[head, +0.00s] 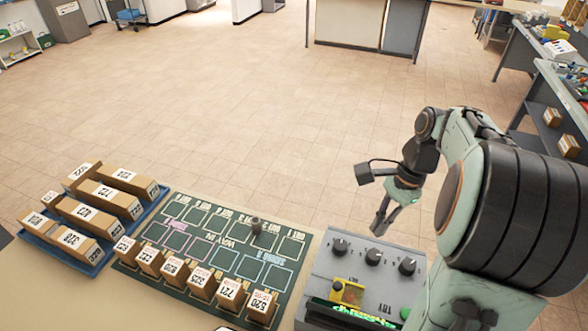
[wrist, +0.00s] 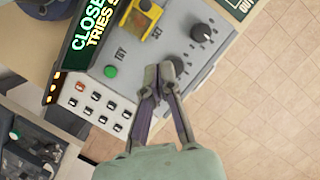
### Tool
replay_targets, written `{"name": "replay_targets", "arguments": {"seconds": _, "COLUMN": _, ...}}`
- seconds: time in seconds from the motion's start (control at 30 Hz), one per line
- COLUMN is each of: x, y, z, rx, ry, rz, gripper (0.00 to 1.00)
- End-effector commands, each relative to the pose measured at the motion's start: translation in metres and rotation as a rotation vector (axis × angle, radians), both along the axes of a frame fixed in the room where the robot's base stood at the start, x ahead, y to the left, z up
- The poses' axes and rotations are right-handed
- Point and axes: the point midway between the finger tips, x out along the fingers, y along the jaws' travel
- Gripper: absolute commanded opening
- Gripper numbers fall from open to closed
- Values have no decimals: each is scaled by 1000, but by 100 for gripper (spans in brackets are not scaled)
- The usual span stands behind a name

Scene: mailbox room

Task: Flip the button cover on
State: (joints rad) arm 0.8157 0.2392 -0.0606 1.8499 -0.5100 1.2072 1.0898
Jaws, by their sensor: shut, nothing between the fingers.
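The yellow button cover (head: 349,292) sits on the grey control panel (head: 318,283), between the knobs and the lit display. In the wrist view the cover (wrist: 140,18) is at the top, partly cut off by the frame edge. I cannot tell clearly whether it is raised or lowered. My gripper (head: 379,228) is shut and empty, above the panel's far side in the head view. In the wrist view the gripper (wrist: 158,72) has its fingertips together, apart from the cover and below it in the picture.
Dark knobs (head: 373,257) line the panel's far side. A green button (wrist: 110,71) and a lit display (wrist: 90,35) are near the cover. A dark green board (head: 225,262) with numbered boxes lies left of the panel. A blue tray (head: 95,266) of boxes stands farther left.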

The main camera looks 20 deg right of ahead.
Motion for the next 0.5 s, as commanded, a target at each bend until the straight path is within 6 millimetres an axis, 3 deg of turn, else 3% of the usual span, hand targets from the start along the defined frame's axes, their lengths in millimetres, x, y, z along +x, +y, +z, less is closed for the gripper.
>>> {"name": "replay_targets", "arguments": {"seconds": 0.17, "x": -14, "y": -15, "z": -8, "rx": 20, "ry": 18, "rz": -67, "gripper": 0}}
{"name": "replay_targets", "arguments": {"seconds": 0.5, "x": -15, "y": -15, "z": -9, "rx": 20, "ry": 17, "rz": -68, "gripper": 0}}
